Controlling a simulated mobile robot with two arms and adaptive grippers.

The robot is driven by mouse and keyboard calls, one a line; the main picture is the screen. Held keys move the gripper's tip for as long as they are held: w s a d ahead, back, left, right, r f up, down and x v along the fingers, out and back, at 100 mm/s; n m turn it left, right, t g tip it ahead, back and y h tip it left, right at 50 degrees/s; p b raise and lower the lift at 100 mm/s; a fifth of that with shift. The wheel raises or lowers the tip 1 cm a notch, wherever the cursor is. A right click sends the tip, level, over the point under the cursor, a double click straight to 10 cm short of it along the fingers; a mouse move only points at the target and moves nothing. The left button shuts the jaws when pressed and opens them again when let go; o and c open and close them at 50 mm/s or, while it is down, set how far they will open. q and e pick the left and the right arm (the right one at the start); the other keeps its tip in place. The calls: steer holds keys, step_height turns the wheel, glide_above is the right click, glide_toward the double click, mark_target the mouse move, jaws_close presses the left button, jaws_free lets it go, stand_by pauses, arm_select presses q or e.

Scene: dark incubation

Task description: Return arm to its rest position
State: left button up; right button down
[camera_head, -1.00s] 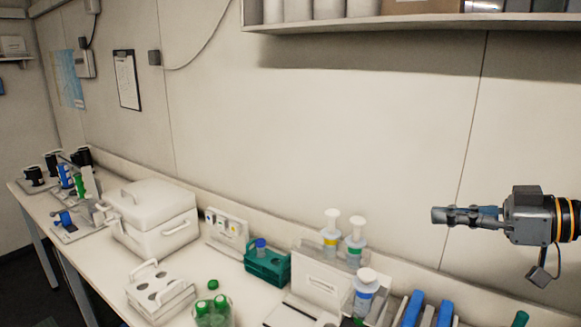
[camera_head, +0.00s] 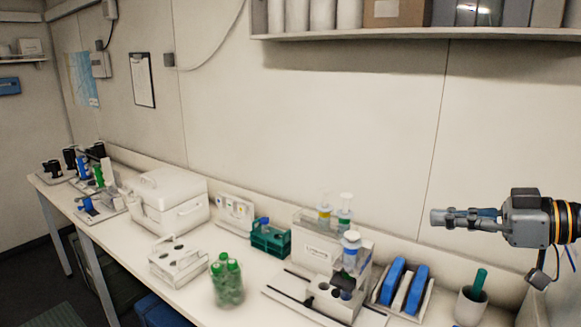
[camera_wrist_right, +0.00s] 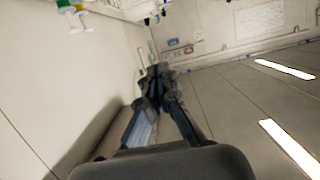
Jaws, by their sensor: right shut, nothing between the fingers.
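My right gripper (camera_head: 436,217) comes in from the right edge in the head view. It is held level in the air above the right end of the bench, well clear of the bench objects and in front of the wall. Its fingers are together and nothing is between them. In the right wrist view the same gripper (camera_wrist_right: 158,70) shows with its fingers closed and empty. My left gripper is not in the head view.
Along the bench (camera_head: 200,285) stand a white cooler box (camera_head: 165,200), green-capped tubes (camera_head: 227,285), a green rack (camera_head: 270,238), pump bottles (camera_head: 345,210), a blue-and-white holder (camera_head: 403,285) and a white cup (camera_head: 470,305). A shelf (camera_head: 400,30) hangs above.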

steer(key=s+a+f+m+g+h, duration=0.1)
steer(key=s+a+f+h, duration=0.15)
steer(key=f, duration=0.85)
steer(key=s+a+f+m+g+h, duration=0.1)
steer(key=s+a+f, duration=0.2)
steer(key=f, duration=0.8)
steer(key=s+a+f+m+g+h, duration=0.1)
steer(key=s+a+f+h, duration=0.15)
steer(key=f, duration=0.85)
steer(key=s+d+f+m+g+h, duration=0.1)
steer(key=s+f+m+h, duration=0.3)
steer(key=s, duration=0.5)
steer(key=s+d+f+m+g+h, duration=0.1)
steer(key=s+d+f+m+h, duration=0.1)
steer(key=s+f, duration=0.55)
steer(key=s+f+g+b, duration=0.25)
steer(key=f+b, duration=0.35)
steer(key=f, duration=2.6)
arm_select(q)
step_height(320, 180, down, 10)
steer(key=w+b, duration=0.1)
steer(key=b, duration=0.3)
arm_select(e)
steer(key=s+d+f, duration=0.2)
steer(key=s+f, duration=1.5)
steer(key=f, duration=0.2)
steer(key=shift+d, duration=0.35)
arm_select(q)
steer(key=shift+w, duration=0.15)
